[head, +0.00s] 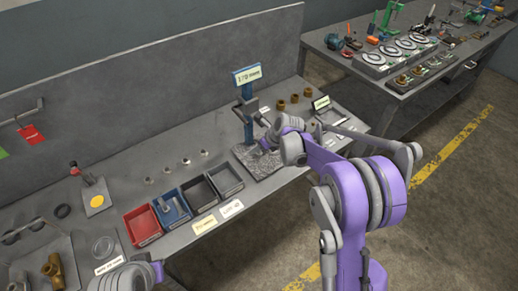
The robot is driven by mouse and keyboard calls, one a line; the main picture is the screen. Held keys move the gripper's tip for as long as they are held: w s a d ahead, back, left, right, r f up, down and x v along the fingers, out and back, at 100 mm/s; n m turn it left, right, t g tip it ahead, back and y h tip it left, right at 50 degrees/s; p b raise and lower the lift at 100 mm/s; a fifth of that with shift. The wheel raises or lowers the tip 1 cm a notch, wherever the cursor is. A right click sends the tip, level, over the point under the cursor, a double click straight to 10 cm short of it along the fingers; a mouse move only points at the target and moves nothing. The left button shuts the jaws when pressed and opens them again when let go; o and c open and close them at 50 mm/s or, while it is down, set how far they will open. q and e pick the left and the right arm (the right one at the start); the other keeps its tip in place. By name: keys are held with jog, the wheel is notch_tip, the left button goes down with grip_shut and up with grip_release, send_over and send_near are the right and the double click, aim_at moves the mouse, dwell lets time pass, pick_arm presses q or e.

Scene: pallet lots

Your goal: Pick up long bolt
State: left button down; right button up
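I cannot make out a long bolt for certain anywhere in the head view. Small metal pieces (185,161) stand in a row behind the bins, too small to identify. My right arm reaches in from the right, and its gripper (264,147) is over the speckled grey plate (268,167) at the foot of the blue-topped stand (247,76). Its fingers are small and partly hidden by my wrist, so I cannot tell whether they hold anything. Part of my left arm shows at the bottom left; its fingers are not visible.
A red bin (142,225), a blue bin (171,209) and two dark grey bins sit along the bench front. Brass fittings (54,270) lie in a tray at lower left. A second table (398,86) at upper right is crowded.

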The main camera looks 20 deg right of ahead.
grip_shut()
dwell(0.5)
